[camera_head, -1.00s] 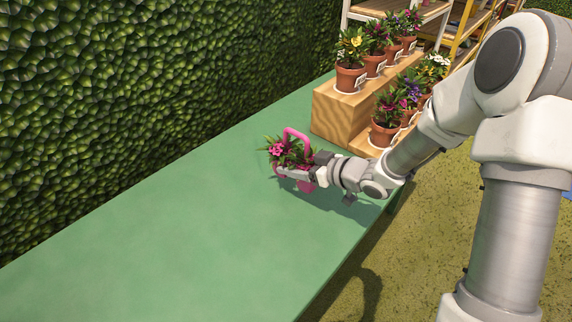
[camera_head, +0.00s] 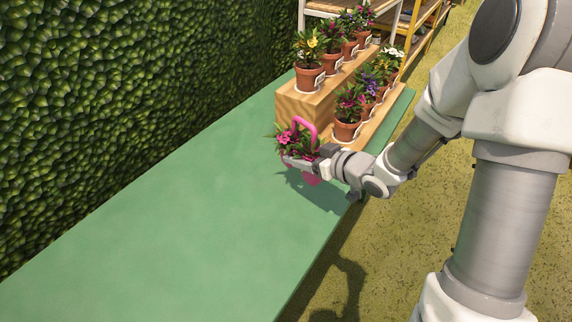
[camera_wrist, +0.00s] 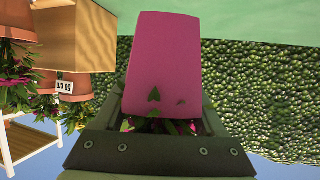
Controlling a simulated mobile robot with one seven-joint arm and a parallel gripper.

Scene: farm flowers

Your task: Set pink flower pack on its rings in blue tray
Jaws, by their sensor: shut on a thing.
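The pink flower pack (camera_head: 306,131) has a tall pink handle and pink blooms with green leaves. My gripper (camera_head: 300,163) is shut on it and holds it over the green table, where a shadow falls below. In the wrist view the pink wall of the pack (camera_wrist: 163,65) fills the middle, with leaves showing between my gripper's jaws (camera_wrist: 160,122). The pack looks about upright in the head view. Its underside is hidden from the head camera. I see no blue tray in the current frames.
The green table (camera_head: 180,230) is bare in front and to the left. A stepped wooden stand (camera_head: 305,103) with several potted flowers (camera_head: 310,76) stands close behind the pack. A leafy hedge (camera_head: 120,90) borders the left side.

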